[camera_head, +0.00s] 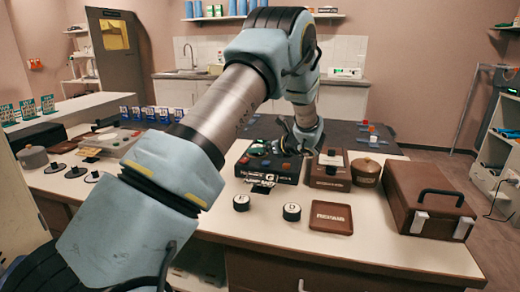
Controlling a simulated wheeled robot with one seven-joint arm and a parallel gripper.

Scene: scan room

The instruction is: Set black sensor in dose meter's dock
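A black box-shaped device (270,172) with a red button and coloured knobs stands mid-table; it may be the dose meter, but its lettering is too small to read surely. A dock cannot be made out. Two short black round pieces with pale lettered tops stand in front of it, one on the left (241,203) and one on the right (291,212). I cannot tell which thing is the black sensor. My gripper (306,146) hangs above the device's right rear part. Its fingers are small and dark here, and I cannot tell whether they are apart or hold anything.
A brown tray marked REPAIR (331,218), brown box (328,180), lidded brown pot (366,173) and brown case (428,208) stand at right. At left are a grey pot (33,158) and several dark discs with posts (75,172). The front table strip is clear.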

